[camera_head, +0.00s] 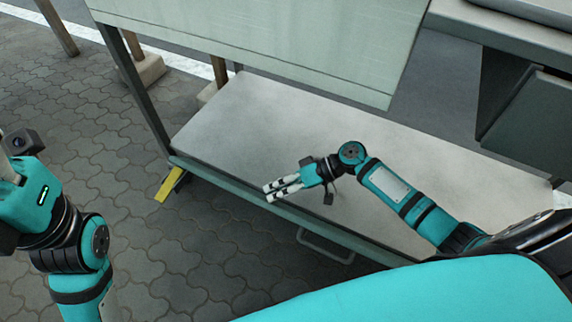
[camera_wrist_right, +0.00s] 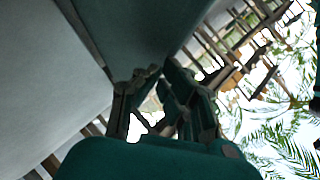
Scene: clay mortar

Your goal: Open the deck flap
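A pale deck panel (camera_head: 235,125) lies flat in a dark green frame, with a wire handle (camera_head: 325,252) below its front edge. A pale green panel (camera_head: 290,40) stands raised above its back side. I cannot tell which of these is the deck flap. My right gripper (camera_head: 274,190) is over the deck near its front edge, left of the handle. Its two fingers lie side by side with a gap and hold nothing. They also show in the right wrist view (camera_wrist_right: 163,85), below a dark green surface. My left arm is at the left edge; its fingertips are hidden.
A yellow piece (camera_head: 169,184) sticks out at the frame's left front corner. A dark grey box-like part (camera_head: 535,120) overhangs the deck at the right. Wooden posts (camera_head: 57,25) stand behind. The paved ground (camera_head: 110,190) at the left is clear.

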